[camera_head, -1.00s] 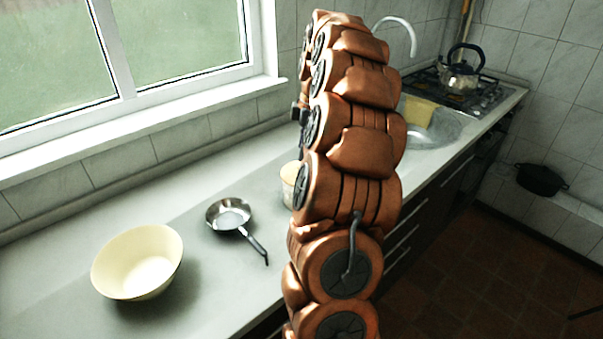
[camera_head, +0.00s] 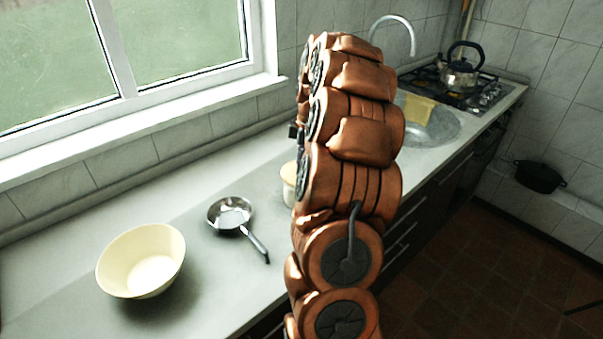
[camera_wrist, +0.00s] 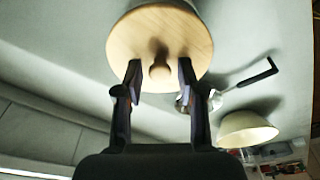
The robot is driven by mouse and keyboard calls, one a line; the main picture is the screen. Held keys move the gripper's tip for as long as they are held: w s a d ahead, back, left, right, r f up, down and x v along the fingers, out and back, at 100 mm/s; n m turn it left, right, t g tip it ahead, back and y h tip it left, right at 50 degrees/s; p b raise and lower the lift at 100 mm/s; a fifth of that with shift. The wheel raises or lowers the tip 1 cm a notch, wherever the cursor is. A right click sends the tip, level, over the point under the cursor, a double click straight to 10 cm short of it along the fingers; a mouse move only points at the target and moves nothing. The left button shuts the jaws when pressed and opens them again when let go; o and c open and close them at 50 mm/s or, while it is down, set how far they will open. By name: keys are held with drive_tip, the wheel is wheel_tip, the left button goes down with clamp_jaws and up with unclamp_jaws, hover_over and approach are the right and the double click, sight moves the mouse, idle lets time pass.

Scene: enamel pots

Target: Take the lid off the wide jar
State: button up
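The wide jar (camera_head: 289,185) stands on the worktop, mostly hidden behind my arm in the head view; only a pale left part shows. In the wrist view its round, light wooden lid (camera_wrist: 185,38) faces the camera, with a knob (camera_wrist: 159,71) in the middle. The lid sits on the jar, whose pale wall (camera_wrist: 178,3) shows at the top edge. My gripper (camera_wrist: 159,76) is open, its two dark fingers apart on either side of the knob. I see gaps between fingers and knob; depth is hard to judge.
A small metal pan (camera_head: 231,214) and a cream bowl (camera_head: 142,262) stand left of the jar. A sink (camera_head: 440,125) and a hob with a kettle (camera_head: 460,75) are further back. Worktop between bowl and wall is clear.

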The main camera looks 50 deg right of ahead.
clamp_jaws()
drive_tip(key=shift+r, duration=0.1)
